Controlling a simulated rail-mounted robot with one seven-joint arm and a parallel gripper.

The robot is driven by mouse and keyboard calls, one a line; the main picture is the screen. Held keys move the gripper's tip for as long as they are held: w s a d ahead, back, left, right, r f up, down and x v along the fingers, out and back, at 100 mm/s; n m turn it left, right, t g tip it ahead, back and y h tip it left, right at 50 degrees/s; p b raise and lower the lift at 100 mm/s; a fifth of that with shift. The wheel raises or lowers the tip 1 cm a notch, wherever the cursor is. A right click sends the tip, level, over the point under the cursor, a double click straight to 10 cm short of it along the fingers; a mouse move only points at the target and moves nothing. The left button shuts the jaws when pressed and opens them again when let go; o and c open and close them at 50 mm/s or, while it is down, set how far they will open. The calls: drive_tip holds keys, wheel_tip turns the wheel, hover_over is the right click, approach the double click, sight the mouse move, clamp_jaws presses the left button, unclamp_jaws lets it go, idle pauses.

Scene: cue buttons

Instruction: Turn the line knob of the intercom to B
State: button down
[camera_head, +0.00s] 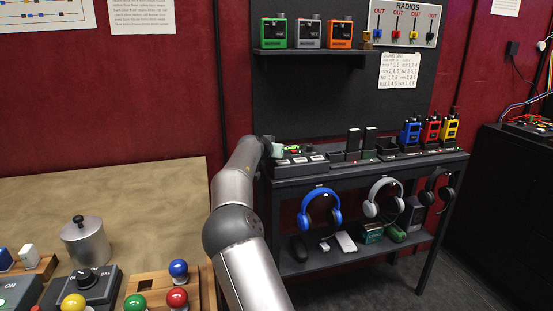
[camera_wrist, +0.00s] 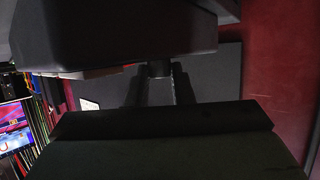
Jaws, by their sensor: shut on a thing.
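The intercom (camera_head: 300,161) is a low black unit with a small green display and pale buttons. It sits at the left end of the dark bench in the head view. My gripper (camera_head: 275,150) is at its back left corner, reached by my arm from the lower left. In the wrist view my gripper's two dark fingers (camera_wrist: 160,92) stand on either side of a small dark piece, which I take for the line knob (camera_wrist: 159,70). The gripper is shut on it. The knob's pointer and letters are hidden or too dark to read.
Dark chargers (camera_head: 353,145) and blue, red and yellow radios (camera_head: 432,131) stand right of the intercom on the bench. Headphones (camera_head: 319,207) hang below its front edge. A shelf (camera_head: 312,52) with radios is above. A board with colored buttons (camera_head: 177,298) is at lower left.

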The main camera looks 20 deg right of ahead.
drive_tip(key=p, duration=0.1)
drive_tip(key=m+g+h+p, duration=0.1)
drive_tip(key=shift+w+a+r+m+g+p, duration=0.2)
drive_tip(key=shift+r+m+g+p, duration=0.1)
drive_tip(key=shift+r+p, duration=0.1)
drive_tip(key=m+g+h+p, duration=0.1)
drive_tip(key=p, duration=0.3)
drive_tip(key=m+g+p, duration=0.1)
drive_tip(key=p, duration=0.1)
drive_tip(key=shift+w+f+m+g+h, duration=0.1)
drive_tip(key=shift+f+m+g+h, duration=0.05)
drive_tip(key=shift+m+g+h, duration=0.15)
drive_tip(key=shift+p, duration=0.5)
drive_tip(key=shift+f+m+g+p, duration=0.25)
drive_tip(key=shift+m+g+p, duration=0.05)
drive_tip(key=shift+p, duration=0.05)
drive_tip(key=c, duration=1.3)
unclamp_jaws()
drive_tip(key=shift+d, duration=0.1)
drive_tip(key=shift+o, duration=0.2)
